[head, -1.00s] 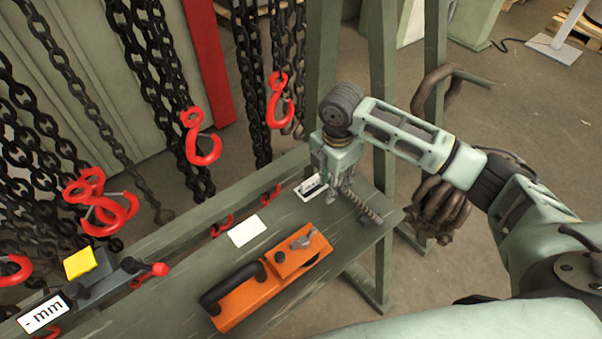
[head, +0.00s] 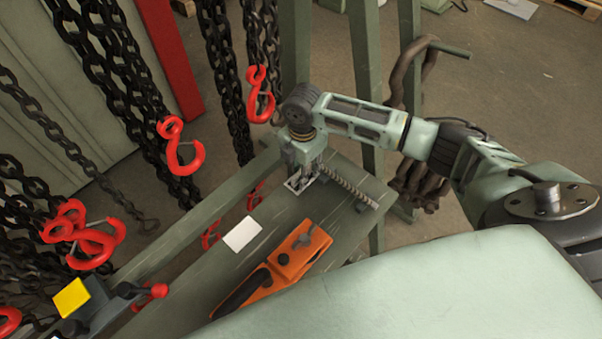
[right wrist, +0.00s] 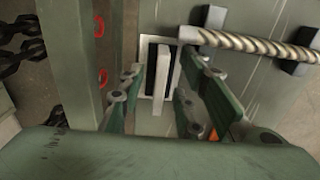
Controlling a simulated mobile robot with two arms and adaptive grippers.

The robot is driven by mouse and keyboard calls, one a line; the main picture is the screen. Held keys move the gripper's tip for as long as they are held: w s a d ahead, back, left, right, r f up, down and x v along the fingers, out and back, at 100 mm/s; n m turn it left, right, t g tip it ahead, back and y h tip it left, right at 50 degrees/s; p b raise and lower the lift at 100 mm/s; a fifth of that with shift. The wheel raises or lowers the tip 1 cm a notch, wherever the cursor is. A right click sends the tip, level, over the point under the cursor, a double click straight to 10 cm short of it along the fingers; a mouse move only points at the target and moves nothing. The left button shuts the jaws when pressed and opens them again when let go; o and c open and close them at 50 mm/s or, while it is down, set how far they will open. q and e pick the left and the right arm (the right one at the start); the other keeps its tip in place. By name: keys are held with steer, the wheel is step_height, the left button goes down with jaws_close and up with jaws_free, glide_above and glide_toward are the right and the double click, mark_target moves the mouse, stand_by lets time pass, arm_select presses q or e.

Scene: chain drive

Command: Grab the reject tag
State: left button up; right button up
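A thin pale tag (right wrist: 161,80) stands on edge in a white-framed holder (right wrist: 146,58) with dark slots; I cannot read any marking on it, so I cannot confirm it is the reject tag. In the right wrist view my right gripper (right wrist: 163,100) is open, one finger on each side of the tag, with gaps visible. In the head view my right gripper (head: 304,180) is directly above the holder (head: 293,186) and hides most of it and the tag. My left gripper is not in view.
A twisted rod (head: 350,188) lies on supports beside the holder. A white card (head: 242,233) and an orange tool (head: 293,254) lie on the bench (head: 222,272). A yellow block (head: 71,297) is at left. Chains with red hooks (head: 180,150) hang behind.

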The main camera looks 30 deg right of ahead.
steer(key=shift+f, duration=0.5)
jaws_close()
steer(key=shift+r, duration=0.1)
